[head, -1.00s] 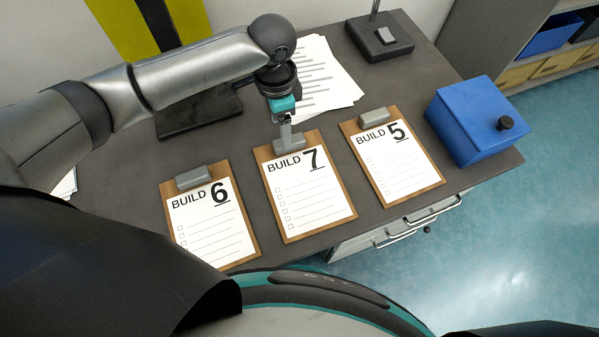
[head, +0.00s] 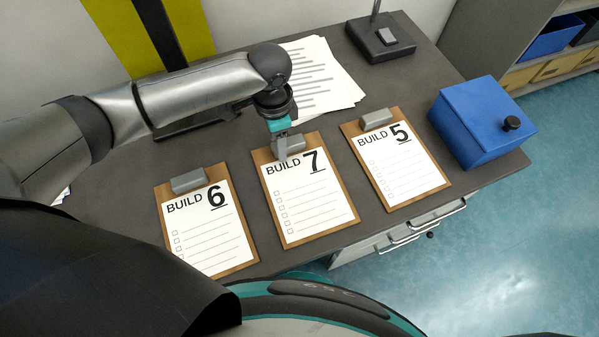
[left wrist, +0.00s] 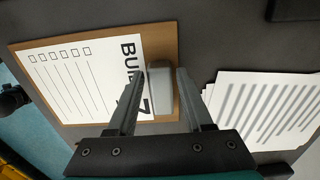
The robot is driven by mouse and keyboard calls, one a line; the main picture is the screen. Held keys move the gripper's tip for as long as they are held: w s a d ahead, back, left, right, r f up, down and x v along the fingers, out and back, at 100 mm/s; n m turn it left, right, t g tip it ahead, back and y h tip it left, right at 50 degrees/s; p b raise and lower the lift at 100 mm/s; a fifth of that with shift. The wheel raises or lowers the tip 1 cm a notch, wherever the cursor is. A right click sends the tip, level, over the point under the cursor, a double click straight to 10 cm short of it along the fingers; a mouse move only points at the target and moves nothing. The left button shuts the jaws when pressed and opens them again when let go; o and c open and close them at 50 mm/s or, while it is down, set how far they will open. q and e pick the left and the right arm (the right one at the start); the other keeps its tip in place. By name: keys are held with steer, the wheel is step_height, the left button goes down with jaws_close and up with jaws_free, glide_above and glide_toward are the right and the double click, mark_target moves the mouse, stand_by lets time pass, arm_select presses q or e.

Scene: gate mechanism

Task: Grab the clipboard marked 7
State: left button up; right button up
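The clipboard marked 7 (head: 305,205) lies flat on the dark desk, between the clipboards marked 6 (head: 208,228) and 5 (head: 398,165). It has a brown board, a white "BUILD 7" sheet and a grey clip at its top edge. My left gripper (head: 283,158) is over that clip and partly hides it in the head view. In the left wrist view, its two fingers (left wrist: 160,74) are apart, one on each side of the grey clip (left wrist: 160,92), with small gaps showing. Contact cannot be told. My right gripper is not in view.
Loose printed sheets (head: 318,80) lie behind the clipboards. A blue box (head: 480,120) with a black knob stands at the desk's right end. A dark stand base (head: 380,40) is at the back. Drawers (head: 400,235) are below the front edge.

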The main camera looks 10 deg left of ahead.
arm_select(q)
jaws_close()
steer(key=shift+r, duration=0.1)
stand_by(0.4)
